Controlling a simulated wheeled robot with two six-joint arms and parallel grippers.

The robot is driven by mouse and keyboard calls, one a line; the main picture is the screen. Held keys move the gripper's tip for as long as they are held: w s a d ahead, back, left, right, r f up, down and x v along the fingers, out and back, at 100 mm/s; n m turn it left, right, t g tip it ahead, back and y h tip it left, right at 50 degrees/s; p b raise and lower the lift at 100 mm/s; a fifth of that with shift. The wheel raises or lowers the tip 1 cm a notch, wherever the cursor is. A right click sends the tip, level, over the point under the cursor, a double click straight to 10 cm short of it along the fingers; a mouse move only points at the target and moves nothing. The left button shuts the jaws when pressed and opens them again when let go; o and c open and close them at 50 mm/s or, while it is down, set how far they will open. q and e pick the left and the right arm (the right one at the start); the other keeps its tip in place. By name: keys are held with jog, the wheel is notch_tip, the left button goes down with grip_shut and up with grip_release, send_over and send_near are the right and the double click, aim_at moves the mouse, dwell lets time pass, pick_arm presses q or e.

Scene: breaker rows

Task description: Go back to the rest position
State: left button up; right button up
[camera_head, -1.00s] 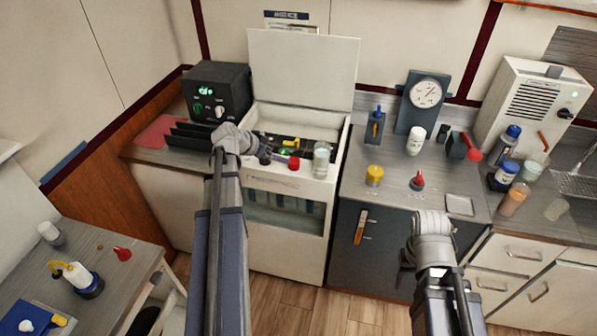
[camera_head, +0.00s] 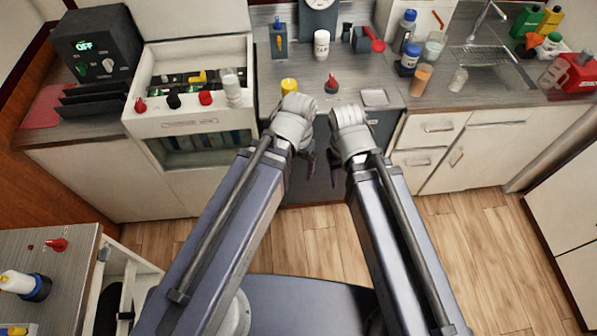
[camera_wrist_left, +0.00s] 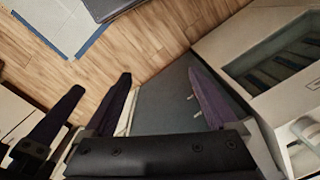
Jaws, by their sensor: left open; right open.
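My left gripper (camera_head: 306,165) is in front of the dark cabinet in the head view, with its dark fingers hanging down. In the left wrist view its two fingers (camera_wrist_left: 160,73) are spread apart with nothing between them. My right gripper (camera_head: 333,162) is close beside it on the right, also empty. Both arms reach forward nearly side by side, and neither gripper touches anything that I can see.
The white open-topped unit (camera_head: 190,122) with red and black knobs stands at left, beside a black box (camera_head: 98,45) showing OFF. The dark cabinet's counter holds a yellow-capped jar (camera_head: 289,87) and a white bottle (camera_head: 321,45). The wooden floor (camera_head: 475,235) is clear at right.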

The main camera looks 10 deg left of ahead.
pick_arm(q)
jog(key=shift+s+d+y, duration=0.25)
jog(key=shift+s+d, duration=0.05)
jog(key=shift+s, duration=0.25)
jog(key=shift+s+d+y, duration=0.25)
jog(key=shift+s, duration=0.25)
dwell(0.4)
